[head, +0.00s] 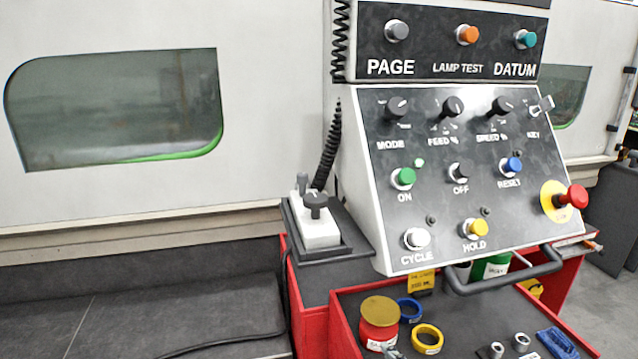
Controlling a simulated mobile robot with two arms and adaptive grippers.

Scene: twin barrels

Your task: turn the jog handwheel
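The jog handwheel appears to be the black round knob (316,201) on top of a small white pendant box (319,232). The box stands in a dark grey tray (330,252) left of the control panel. A smaller grey knob (302,181) sits behind the handwheel on the same box. A black coiled cable (328,150) rises behind the box. The handwheel is in plain sight and nothing touches it. Neither of my grippers can be made out in the head view.
The sloped control panel (440,185) with knobs, buttons and a red emergency stop (572,197) stands right of the pendant. A black bar handle (505,285) juts out below it. An open red drawer (345,325) holds a red tin (380,322), rings and small parts.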

